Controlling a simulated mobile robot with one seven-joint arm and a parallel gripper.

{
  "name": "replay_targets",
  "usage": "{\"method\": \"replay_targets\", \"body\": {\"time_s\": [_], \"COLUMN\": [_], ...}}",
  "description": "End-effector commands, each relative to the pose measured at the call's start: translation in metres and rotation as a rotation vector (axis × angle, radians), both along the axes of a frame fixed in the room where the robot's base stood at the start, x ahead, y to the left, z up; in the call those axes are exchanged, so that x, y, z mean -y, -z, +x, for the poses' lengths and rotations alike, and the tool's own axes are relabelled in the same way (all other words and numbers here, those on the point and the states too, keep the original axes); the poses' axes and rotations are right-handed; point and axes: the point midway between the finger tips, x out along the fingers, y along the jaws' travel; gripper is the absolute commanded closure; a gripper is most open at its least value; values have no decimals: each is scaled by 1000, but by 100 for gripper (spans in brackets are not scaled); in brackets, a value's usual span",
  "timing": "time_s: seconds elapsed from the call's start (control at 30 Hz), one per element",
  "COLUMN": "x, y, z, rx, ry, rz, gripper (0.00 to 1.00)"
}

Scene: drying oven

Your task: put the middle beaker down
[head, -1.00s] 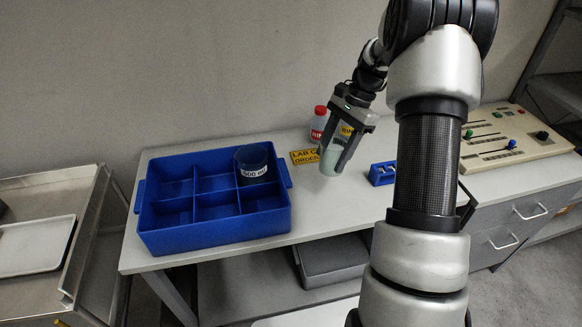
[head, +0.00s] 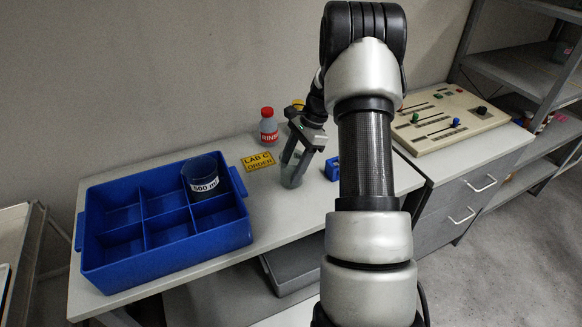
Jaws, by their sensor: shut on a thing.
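My gripper (head: 295,160) is shut on a clear greenish beaker (head: 293,177), with a finger on each side of it. The beaker is upright, low over the table (head: 270,205) or on it; I cannot tell whether its base touches. It is right of the blue crate. The blue divided crate (head: 175,254) stands on the left of the table. Another beaker (head: 201,176), marked 500 ml, stands in the crate's back right compartment. The other compartments look empty.
A red-capped rinse bottle (head: 269,127) and a yellow lab order sign (head: 258,161) are behind. A yellow object (head: 298,104) is partly hidden by my arm. A small blue rack (head: 332,168) is close on the right. A control panel (head: 449,121) stands further right.

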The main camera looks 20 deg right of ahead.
Motion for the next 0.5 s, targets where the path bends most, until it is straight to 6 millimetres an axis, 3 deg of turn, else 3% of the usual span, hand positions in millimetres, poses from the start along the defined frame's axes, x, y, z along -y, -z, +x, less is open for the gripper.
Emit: {"method": "replay_targets", "body": {"time_s": [0.33,0.37,0.43,0.5], "x": [0,0,0,0], "y": [4,3,2,2], "z": [0,0,0,0], "rx": [1,2,2,2], "ry": [-1,-1,-1,-1], "rz": [0,0,0,0], "gripper": [71,43,31,29]}}
